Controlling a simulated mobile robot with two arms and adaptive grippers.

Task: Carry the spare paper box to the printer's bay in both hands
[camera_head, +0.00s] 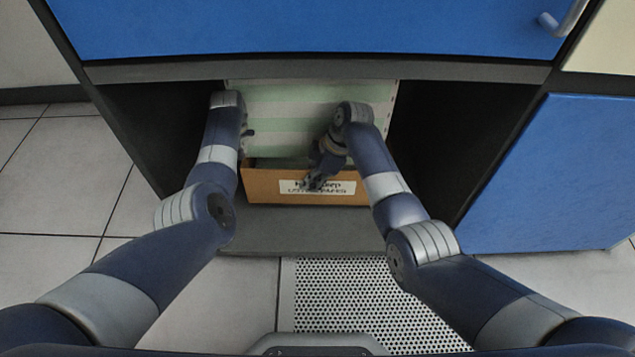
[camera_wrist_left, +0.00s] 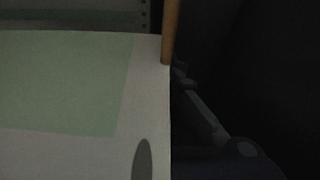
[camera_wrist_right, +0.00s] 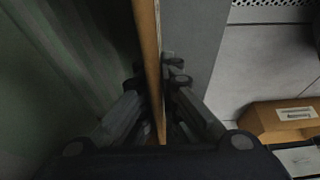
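An open brown paper box (camera_head: 260,188) with a white label on its front stands in a dark recess under a blue cabinet. Green-and-white striped paper (camera_head: 300,110) shows behind its front wall. My right gripper (camera_head: 318,178) is at the box's front wall. In the right wrist view its fingers (camera_wrist_right: 157,80) lie close on both sides of the brown wall (camera_wrist_right: 150,40). My left gripper, mostly hidden by its arm in the head view, is at the box's left. In the left wrist view one finger (camera_wrist_left: 200,110) meets the box wall (camera_wrist_left: 171,35); the other is largely hidden by paper.
The recess has dark side walls and a grey ledge (camera_head: 310,238) in front. A perforated floor panel (camera_head: 350,300) lies before it. A blue panel (camera_head: 560,180) stands at the right. Another labelled brown box (camera_wrist_right: 265,122) is at the right of the right wrist view.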

